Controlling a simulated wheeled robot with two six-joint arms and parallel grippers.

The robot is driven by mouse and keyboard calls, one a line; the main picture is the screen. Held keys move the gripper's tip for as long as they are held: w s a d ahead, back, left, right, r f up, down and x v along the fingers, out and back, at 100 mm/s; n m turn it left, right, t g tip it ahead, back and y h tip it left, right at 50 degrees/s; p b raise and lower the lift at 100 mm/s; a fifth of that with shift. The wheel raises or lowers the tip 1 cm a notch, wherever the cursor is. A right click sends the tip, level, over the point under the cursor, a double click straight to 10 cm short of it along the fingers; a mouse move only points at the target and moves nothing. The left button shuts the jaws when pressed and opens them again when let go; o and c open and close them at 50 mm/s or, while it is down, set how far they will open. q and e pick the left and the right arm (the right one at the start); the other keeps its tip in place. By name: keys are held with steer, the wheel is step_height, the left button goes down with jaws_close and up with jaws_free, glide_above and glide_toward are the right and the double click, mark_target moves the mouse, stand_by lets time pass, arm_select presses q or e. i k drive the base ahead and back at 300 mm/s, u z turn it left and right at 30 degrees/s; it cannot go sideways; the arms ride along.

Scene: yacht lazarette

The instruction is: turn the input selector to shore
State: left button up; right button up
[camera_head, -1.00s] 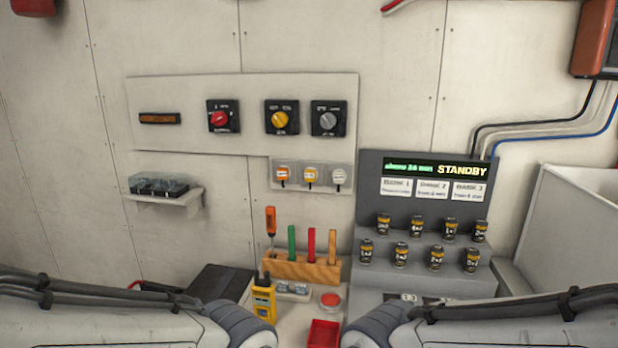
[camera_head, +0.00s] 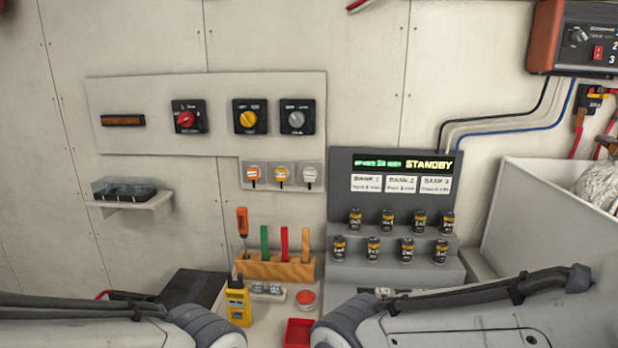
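Three rotary knobs on black plates sit in a row on a pale wall panel (camera_head: 100,140): a red knob (camera_head: 185,119), a yellow knob (camera_head: 247,118) and a grey knob (camera_head: 297,119). The small print around them is too blurred to read, so I cannot tell which is the input selector. Another dark knob (camera_head: 578,36) is on the orange-and-grey box (camera_head: 545,40) at the upper right, beside a red switch. Only links of my two arms show along the bottom edge; neither gripper is in view.
A grey battery rack (camera_head: 345,225) with a green STANDBY display (camera_head: 428,163) stands below right of the panel. A wooden tool rack (camera_head: 275,268), a yellow meter (camera_head: 239,305) and a red tray (camera_head: 298,333) are on the bench. A small shelf (camera_head: 150,206) juts out at left.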

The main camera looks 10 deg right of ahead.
mark_target(296, 118)
steer(key=u, duration=0.4)
steer(key=k, duration=0.5)
steer(key=u, duration=0.85)
steer(key=i, duration=0.7)
steer(key=z, duration=0.95)
steer(key=i, duration=0.55)
steer(key=z, duration=0.65)
